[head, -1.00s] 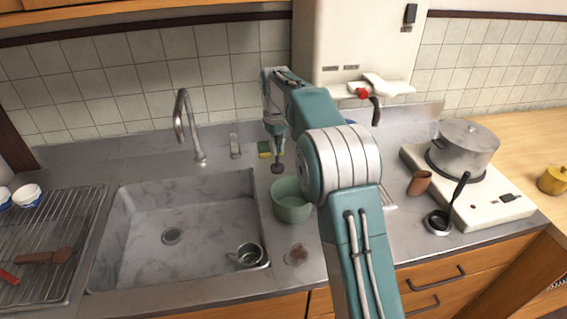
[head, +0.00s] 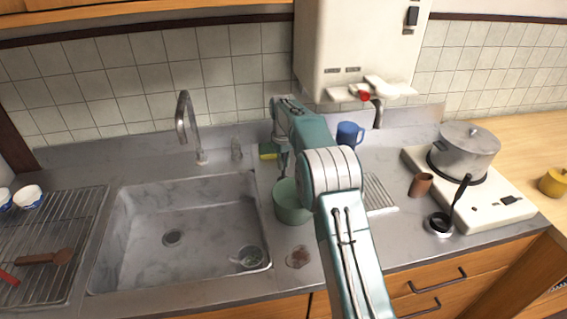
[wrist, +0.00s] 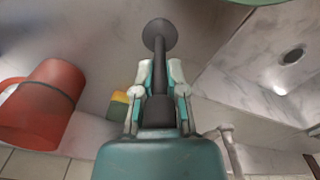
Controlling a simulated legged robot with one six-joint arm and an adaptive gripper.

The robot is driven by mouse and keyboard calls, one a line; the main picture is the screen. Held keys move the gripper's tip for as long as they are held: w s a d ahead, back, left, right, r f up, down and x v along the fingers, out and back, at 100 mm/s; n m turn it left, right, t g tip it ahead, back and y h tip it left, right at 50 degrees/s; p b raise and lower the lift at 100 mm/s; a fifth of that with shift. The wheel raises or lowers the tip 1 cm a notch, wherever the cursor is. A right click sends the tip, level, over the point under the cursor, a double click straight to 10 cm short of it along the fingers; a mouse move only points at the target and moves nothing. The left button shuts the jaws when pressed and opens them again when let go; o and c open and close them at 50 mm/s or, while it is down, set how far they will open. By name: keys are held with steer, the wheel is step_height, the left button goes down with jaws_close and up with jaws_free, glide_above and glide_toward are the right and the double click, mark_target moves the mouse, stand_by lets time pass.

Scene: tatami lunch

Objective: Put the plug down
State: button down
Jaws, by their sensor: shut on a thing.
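My gripper (wrist: 157,92) is shut on the dark plug (wrist: 158,34). In the wrist view the plug's thick stem runs between the fingers and its round disc points away from me, over the grey counter (wrist: 105,55). In the head view my gripper (head: 283,158) is over the counter strip right of the sink, just behind the green bowl (head: 292,212). The plug is hard to make out there, largely hidden by the bowl. I cannot tell whether its disc touches the counter.
The sink (head: 135,235) is to the left, with a metal cup (head: 248,258) inside. A yellow-green sponge (head: 268,151) lies behind my gripper.

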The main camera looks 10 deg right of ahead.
steer(key=c, duration=0.7)
jaws_free()
step_height(320, 180, up, 11)
steer(key=shift+r, duration=0.2)
steer(key=shift+s+r, duration=0.1)
steer(key=shift+r, duration=0.6)
steer(key=s+r+m+t, duration=0.1)
steer(key=s+r+t, duration=0.1)
steer(key=s+r, duration=0.65)
steer(key=s+r+m+t, duration=0.15)
steer(key=s+r, duration=0.35)
steer(key=s, duration=0.6)
steer(key=s+f+m, duration=0.1)
steer(key=s+f, duration=0.2)
steer(key=s, duration=0.5)
steer(key=s+f+m+t, duration=0.1)
steer(key=s+f, duration=0.2)
steer(key=s, duration=0.5)
steer(key=s+f+m+t, duration=0.1)
steer(key=s+f, duration=0.2)
steer(key=s, duration=0.5)
steer(key=shift+s+a+f, duration=0.1)
steer(key=shift+s+f, duration=0.2)
